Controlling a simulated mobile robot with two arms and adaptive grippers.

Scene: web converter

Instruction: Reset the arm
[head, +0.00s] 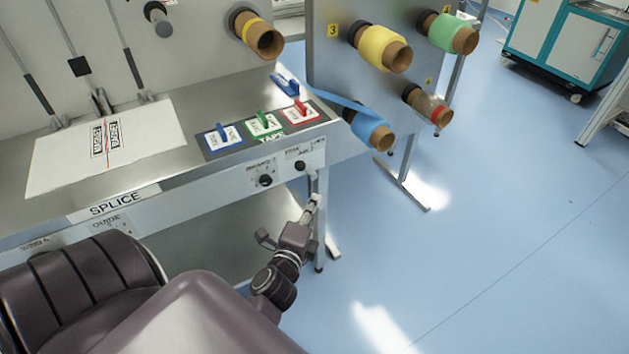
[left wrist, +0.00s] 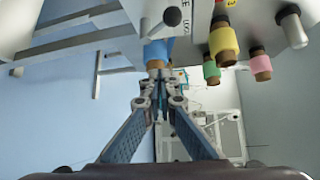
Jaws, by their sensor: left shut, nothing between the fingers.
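My left arm reaches in from the bottom left of the head view. My left gripper (head: 314,203) is in front of the right end of the splice table (head: 230,172), just below the knobs on its front face. In the left wrist view the fingers of this gripper (left wrist: 159,86) meet at their tips, with nothing between them. A blue tape roll (head: 368,128) is beyond and above the gripper in the head view. It also shows behind the fingertips in the left wrist view (left wrist: 155,52). My right gripper is not in view.
The table carries a white sheet (head: 105,148) and blue, green (head: 263,124) and red (head: 298,112) labelled switches. Knobs (head: 265,180) sit on its front face. Yellow (head: 382,48) and green (head: 452,33) rolls stick out from a panel.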

